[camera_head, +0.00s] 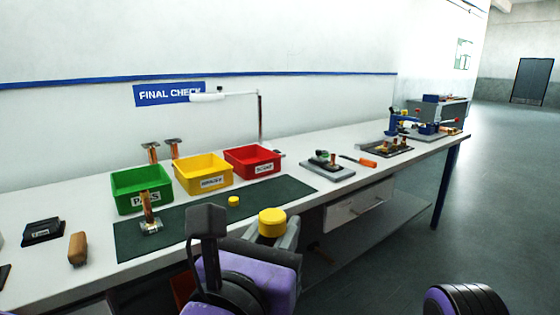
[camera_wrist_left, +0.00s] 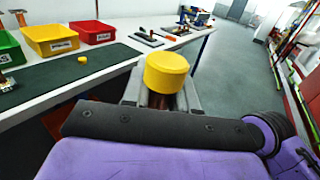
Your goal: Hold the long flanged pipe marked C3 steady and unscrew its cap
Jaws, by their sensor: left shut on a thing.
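My left gripper (camera_head: 274,236) is in front of the bench edge and shut on a copper-brown pipe (camera_wrist_left: 158,99). A yellow cap (camera_head: 271,221) sits on top of this pipe, just above the jaws. The same cap shows large in the left wrist view (camera_wrist_left: 166,73). The lower pipe is hidden by the gripper and arm, and no C3 mark is readable. My right gripper is not in view; a purple and black part of mine shows at the lower right.
A loose yellow cap (camera_head: 233,201) and a copper flanged pipe (camera_head: 148,213) are on the dark mat (camera_head: 290,190). Green (camera_head: 143,190), yellow (camera_head: 203,174) and red (camera_head: 252,161) bins stand behind it. Two more pipes stand behind the green bin. Floor right of the bench is clear.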

